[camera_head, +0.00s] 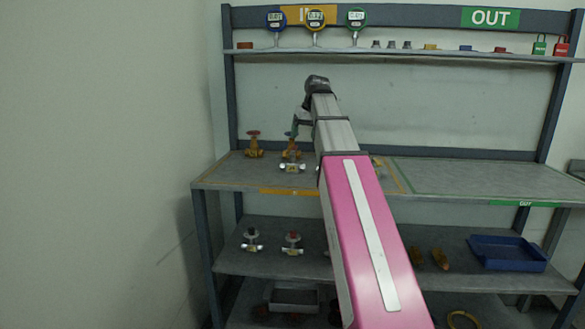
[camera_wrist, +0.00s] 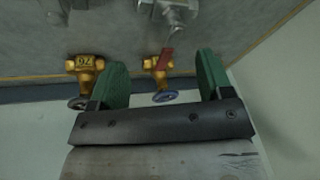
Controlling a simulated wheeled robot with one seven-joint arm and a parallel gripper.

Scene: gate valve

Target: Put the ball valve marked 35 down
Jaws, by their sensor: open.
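My gripper (camera_head: 296,130) is over the left part of the bench top; my arm hides part of the bench. In the wrist view my gripper (camera_wrist: 163,62) has its two green fingers wide apart with nothing clasped. A silver valve (camera_head: 292,167) stands on the bench in front of my gripper. A silver valve (camera_wrist: 170,12) also shows at the wrist view's top edge, beyond the fingertips and partly cut off. I cannot read a 35 on any valve.
Brass valves stand on the bench: one with a red wheel (camera_head: 254,146), and a blue-wheeled one (camera_wrist: 158,70) seen between my fingers. Another brass valve (camera_wrist: 84,68) is beside the left finger. Several valves and a blue tray (camera_head: 508,253) occupy the lower shelf. The bench's right side is clear.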

